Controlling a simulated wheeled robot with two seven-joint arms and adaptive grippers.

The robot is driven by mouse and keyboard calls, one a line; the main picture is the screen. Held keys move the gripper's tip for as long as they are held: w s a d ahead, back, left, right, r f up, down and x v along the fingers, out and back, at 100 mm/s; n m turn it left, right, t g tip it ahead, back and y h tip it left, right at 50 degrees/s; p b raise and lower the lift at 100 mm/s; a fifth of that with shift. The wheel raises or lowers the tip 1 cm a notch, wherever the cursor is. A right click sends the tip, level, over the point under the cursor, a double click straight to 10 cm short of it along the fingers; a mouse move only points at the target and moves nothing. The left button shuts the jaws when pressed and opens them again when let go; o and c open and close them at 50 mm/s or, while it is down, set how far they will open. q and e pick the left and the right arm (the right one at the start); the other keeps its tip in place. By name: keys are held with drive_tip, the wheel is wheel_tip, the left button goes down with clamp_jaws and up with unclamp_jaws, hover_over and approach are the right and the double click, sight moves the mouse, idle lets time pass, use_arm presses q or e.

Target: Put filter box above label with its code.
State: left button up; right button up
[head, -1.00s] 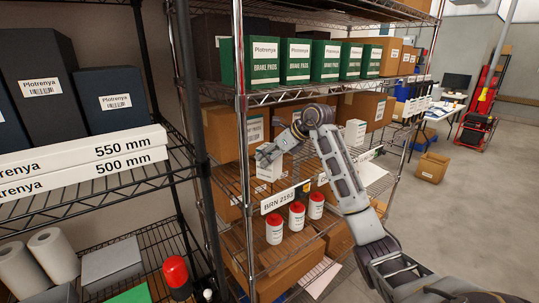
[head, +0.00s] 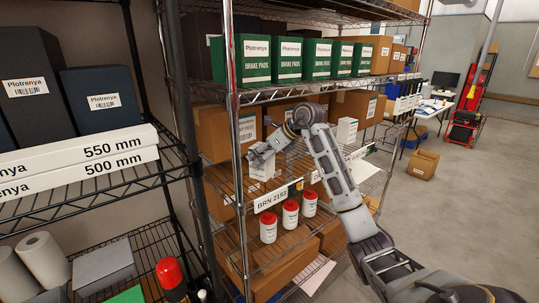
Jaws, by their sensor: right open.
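A white filter box (head: 262,170) stands upright on the middle wire shelf, just above and behind the white label "BRN 2193" (head: 270,200) on the shelf's front edge. My right gripper (head: 258,157) is open at the top of this box; its fingers partly hide the box. I cannot tell whether they touch it. A second white box (head: 347,130) stands farther right on the same shelf, behind my right arm. The box's printed code is too small to read. My left gripper is not in view.
Green brake pad boxes (head: 317,60) line the shelf above. White bottles with red lids (head: 291,213) stand on the shelf below. Brown cartons (head: 228,132) fill the back of the middle shelf. A metal post (head: 235,150) rises left of the gripper.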

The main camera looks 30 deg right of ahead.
sight(270, 148)
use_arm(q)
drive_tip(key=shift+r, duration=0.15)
use_arm(e)
drive_tip(key=shift+r, duration=0.15)
drive_tip(key=shift+v, duration=0.9)
drive_tip(key=b+v, duration=0.1)
drive_tip(key=v, duration=0.2)
drive_tip(key=shift+s+d, duration=0.2)
drive_tip(key=shift+s, duration=0.05)
use_arm(q)
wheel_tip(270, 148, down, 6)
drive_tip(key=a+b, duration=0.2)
drive_tip(key=b, duration=0.3)
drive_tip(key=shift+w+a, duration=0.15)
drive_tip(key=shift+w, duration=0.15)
use_arm(e)
drive_tip(key=s+d, duration=0.5)
drive_tip(key=s, duration=0.5)
drive_tip(key=shift+s+d, duration=0.1)
drive_tip(key=shift+s, duration=0.05)
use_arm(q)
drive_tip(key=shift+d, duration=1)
